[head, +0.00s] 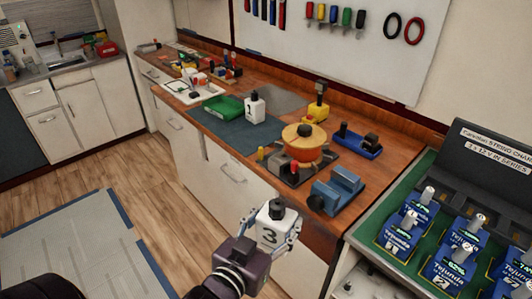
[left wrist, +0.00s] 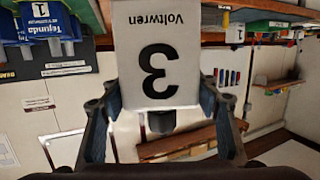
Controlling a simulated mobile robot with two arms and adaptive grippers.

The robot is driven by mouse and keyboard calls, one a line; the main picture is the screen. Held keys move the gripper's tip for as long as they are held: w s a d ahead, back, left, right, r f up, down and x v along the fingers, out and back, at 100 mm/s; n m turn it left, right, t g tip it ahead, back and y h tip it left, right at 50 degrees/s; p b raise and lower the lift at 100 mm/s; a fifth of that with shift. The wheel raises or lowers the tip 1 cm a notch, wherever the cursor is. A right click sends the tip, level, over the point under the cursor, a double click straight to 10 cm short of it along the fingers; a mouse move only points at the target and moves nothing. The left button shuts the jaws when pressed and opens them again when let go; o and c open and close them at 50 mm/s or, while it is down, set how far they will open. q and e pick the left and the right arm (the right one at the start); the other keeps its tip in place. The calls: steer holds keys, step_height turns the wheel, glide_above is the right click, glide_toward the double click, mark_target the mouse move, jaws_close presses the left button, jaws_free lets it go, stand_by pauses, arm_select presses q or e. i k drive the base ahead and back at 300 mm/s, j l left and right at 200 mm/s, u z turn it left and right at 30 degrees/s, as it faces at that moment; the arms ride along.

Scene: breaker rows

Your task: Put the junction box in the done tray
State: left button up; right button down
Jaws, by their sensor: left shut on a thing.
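My left gripper (head: 269,238) is shut on a white box with a black knob on top and a large 3 on its face (head: 272,222). The box is held upright in front of the bench's near edge, clear of the floor. In the left wrist view the same box (left wrist: 155,60) appears upside down between the fingers, with the word Voltwren on it. A similar white box marked 1 (head: 254,108) stands on the bench by a green tray (head: 223,107). No label on the tray can be read. No thing is clearly marked as the junction box.
The wooden bench (head: 383,185) holds a dark blue mat (head: 237,131), a round orange-topped device (head: 304,141), a blue vise (head: 337,189) and a blue tray (head: 358,146). Several blue batteries (head: 400,235) stand on a green surface at right. The floor (head: 150,185) at left is clear.

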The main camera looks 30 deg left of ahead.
mark_target(224, 111)
steer(key=i+j+u, duration=0.45)
steer(key=i+j, duration=1.55)
steer(key=i, duration=0.1)
